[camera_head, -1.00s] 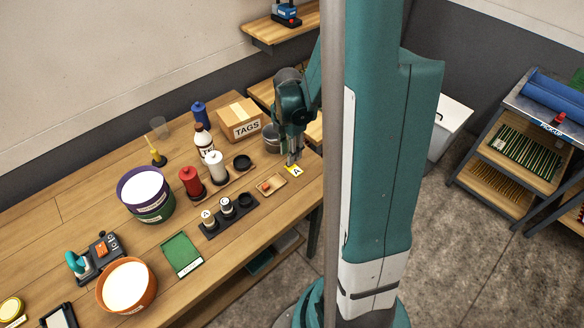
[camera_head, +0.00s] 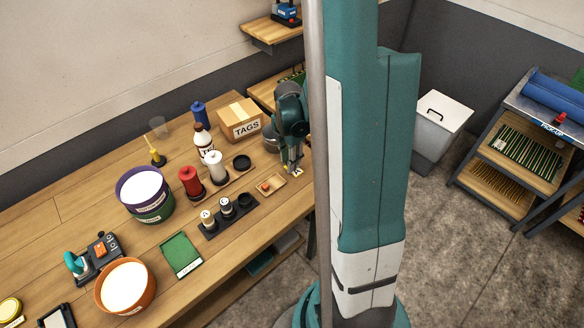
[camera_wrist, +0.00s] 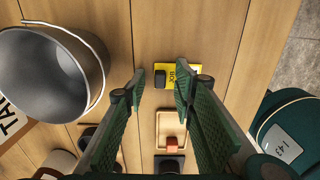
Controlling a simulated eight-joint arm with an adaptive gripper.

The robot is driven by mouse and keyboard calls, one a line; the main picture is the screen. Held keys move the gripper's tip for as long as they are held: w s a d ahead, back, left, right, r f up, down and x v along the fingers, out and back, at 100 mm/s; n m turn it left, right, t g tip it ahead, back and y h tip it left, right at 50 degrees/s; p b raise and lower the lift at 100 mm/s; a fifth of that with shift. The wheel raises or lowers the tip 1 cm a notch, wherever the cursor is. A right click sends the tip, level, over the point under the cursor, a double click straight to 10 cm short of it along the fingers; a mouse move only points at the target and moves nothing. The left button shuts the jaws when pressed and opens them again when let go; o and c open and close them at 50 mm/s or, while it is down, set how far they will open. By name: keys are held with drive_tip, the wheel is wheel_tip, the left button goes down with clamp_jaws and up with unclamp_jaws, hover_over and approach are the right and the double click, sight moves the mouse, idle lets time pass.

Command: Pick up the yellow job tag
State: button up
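The yellow job tag (camera_head: 298,173) lies flat near the right end of the wooden bench. In the wrist view the tag (camera_wrist: 184,70) shows yellow with dark lettering, partly hidden by the right finger. A small dark block shows at its left side; I cannot tell whether it belongs to the tag. My gripper (camera_wrist: 162,84) points down over the tag with its two green fingers apart and nothing held. In the head view my gripper (camera_head: 291,168) is right at the tag; the exact height gap is unclear.
A small wooden tray (camera_head: 271,187) with an orange piece lies close by the tag. A metal pail (camera_wrist: 52,70) stands to the left in the wrist view, near the TAGS box (camera_head: 240,120). A black holder (camera_head: 229,216) with small bottles stands nearer the front edge.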

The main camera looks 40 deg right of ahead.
drive_tip(key=shift+c, duration=0.6)
drive_tip(key=c, duration=0.6)
drive_tip(key=shift+r, duration=0.2)
drive_tip(key=shift+r+p, duration=0.6)
drive_tip(key=shift+r, duration=4.25)
